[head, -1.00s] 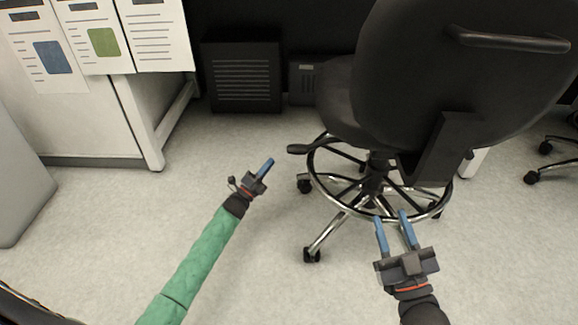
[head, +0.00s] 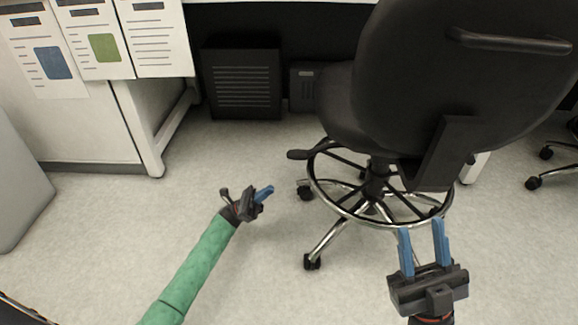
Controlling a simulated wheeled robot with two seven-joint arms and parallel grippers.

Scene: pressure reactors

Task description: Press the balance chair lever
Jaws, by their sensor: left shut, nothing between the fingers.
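The black swivel chair (head: 450,90) stands at the right with its back towards me, on a chrome base with a foot ring. Its lever (head: 299,155) is a dark paddle sticking out to the left below the seat. My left gripper (head: 266,192) is shut and empty, below and to the left of the lever, clear of it. My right gripper (head: 422,232) is open and empty, with blue fingers pointing up just in front of the foot ring; I cannot tell whether they touch it.
A white desk panel (head: 150,120) with hanging papers stands at the left. A black vented box (head: 241,82) stands under the desk. A caster base of another chair (head: 548,165) shows at the right edge. The floor (head: 120,230) around my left gripper is clear.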

